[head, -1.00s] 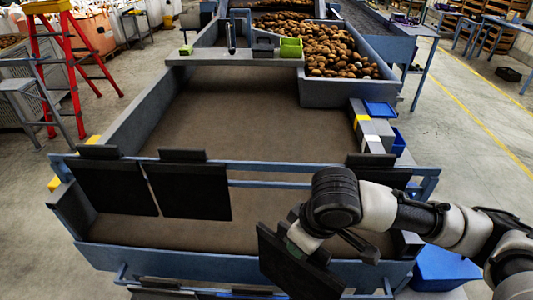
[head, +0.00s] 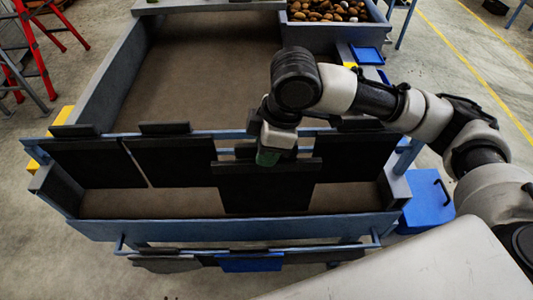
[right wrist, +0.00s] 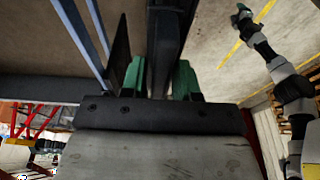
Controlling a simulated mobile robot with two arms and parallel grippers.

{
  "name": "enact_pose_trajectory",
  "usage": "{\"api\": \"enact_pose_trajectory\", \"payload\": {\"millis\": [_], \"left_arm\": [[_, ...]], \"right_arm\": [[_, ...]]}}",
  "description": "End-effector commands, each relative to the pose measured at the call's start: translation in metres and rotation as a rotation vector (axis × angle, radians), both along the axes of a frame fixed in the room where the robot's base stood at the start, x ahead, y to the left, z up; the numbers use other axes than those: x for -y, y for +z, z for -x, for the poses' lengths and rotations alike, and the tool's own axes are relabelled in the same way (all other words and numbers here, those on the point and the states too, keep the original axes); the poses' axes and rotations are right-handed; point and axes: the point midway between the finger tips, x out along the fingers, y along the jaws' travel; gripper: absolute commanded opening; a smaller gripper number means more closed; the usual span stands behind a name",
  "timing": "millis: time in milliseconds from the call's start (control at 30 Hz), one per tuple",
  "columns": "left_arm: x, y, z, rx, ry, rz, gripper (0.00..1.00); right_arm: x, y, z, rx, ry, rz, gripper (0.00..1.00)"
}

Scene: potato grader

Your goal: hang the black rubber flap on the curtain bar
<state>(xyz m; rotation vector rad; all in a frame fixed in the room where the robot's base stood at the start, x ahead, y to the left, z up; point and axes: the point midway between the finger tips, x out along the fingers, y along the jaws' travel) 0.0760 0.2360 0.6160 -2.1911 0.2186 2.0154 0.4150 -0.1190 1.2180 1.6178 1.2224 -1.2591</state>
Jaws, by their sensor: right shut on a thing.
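My right gripper (head: 268,158) is shut on the top strip of a black rubber flap (head: 265,190), which hangs down from it. In the right wrist view the green fingers (right wrist: 160,80) close on the flap's dark edge (right wrist: 166,45). The blue curtain bar (head: 232,152) runs across the near end of the grader. The held flap is in front of the bar, and its top strip shows lower in the picture than those of the hanging flaps. I cannot tell whether it touches the bar.
Two black flaps hang on the bar at left, the outer (head: 92,165) and the inner (head: 175,158). Another (head: 360,155) hangs at right, partly behind my arm. A lower rack holds a blue flap (head: 250,263) and darker ones. A blue bin (head: 427,203) stands at right.

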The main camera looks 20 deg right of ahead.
Motion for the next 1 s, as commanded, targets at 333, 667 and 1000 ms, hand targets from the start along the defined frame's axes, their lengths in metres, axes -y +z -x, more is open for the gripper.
{"api": "enact_pose_trajectory", "payload": {"millis": [333, 667, 1000], "left_arm": [[0.001, -0.017, -0.004, 0.006, -0.002, 0.001, 0.60], [0.001, -0.031, -0.006, 0.010, -0.002, 0.002, 0.60], [0.001, -0.048, -0.006, 0.011, -0.002, 0.002, 0.60]], "right_arm": [[0.007, -0.002, -0.027, 0.003, -0.003, -0.001, 0.00], [0.014, -0.002, -0.051, 0.004, -0.003, -0.001, 0.00], [0.021, -0.004, -0.076, 0.003, -0.003, -0.001, 0.00]]}}
